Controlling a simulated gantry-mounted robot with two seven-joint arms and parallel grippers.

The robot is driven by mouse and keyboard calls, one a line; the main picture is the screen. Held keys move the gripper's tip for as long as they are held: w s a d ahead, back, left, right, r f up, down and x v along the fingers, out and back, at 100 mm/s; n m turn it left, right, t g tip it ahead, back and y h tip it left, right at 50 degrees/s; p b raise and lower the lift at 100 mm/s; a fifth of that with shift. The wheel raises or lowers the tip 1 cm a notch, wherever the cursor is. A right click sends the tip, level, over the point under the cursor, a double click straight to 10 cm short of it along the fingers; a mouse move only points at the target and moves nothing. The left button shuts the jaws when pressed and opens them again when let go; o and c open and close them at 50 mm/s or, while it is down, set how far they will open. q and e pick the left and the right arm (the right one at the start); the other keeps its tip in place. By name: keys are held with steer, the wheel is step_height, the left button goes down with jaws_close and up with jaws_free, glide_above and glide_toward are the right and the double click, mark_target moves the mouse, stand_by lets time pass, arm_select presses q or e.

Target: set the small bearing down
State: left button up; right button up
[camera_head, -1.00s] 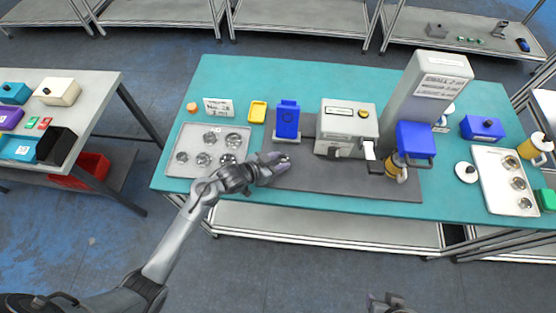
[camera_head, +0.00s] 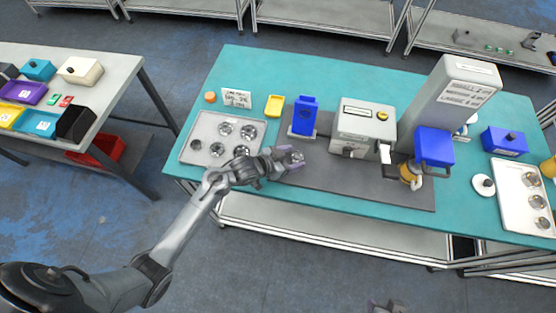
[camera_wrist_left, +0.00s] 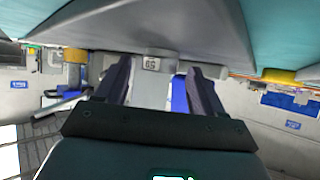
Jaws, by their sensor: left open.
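My left gripper (camera_head: 291,161) is open, low over the left end of the dark grey mat. A small shiny metal ring, the small bearing (camera_head: 297,157), shows at its fingertips in the head view. I cannot tell whether the bearing touches a finger or rests on the mat. In the left wrist view the two dark fingers (camera_wrist_left: 160,80) stand apart, and I cannot make out the bearing between them. Part of my right gripper (camera_head: 388,306) shows at the bottom edge of the head view; its fingers are too cut off to read.
The mat (camera_head: 340,190) carries a blue upright device (camera_head: 304,116), a grey box machine (camera_head: 365,128) and a blue-headed unit (camera_head: 434,146). A white tray (camera_head: 205,120) with several bearings lies left on the teal table (camera_head: 310,66). The mat's front strip is clear.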

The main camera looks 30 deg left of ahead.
arm_select(q)
steer(key=shift+s+a+r, duration=0.1)
steer(key=shift+s, duration=0.1)
steer(key=p+v, duration=0.1)
steer(key=v, duration=0.9)
steer(key=shift+s+a, duration=0.15)
steer(key=shift+a, duration=0.05)
steer(key=s+f+n+g+y, duration=0.1)
steer(key=s+y, duration=0.3)
steer(key=s, duration=0.5)
steer(key=shift+f+n+g+y, duration=0.15)
steer(key=shift+n+g+y, duration=0.35)
steer(key=shift+g, duration=0.4)
steer(key=shift+o, duration=0.5)
steer(key=s+r+n+g, duration=0.1)
steer(key=s+g, duration=0.3)
steer(key=s, duration=0.7)
steer(key=shift+d+n+y, duration=0.3)
steer(key=shift+d, duration=0.05)
steer(key=shift+r, duration=0.1)
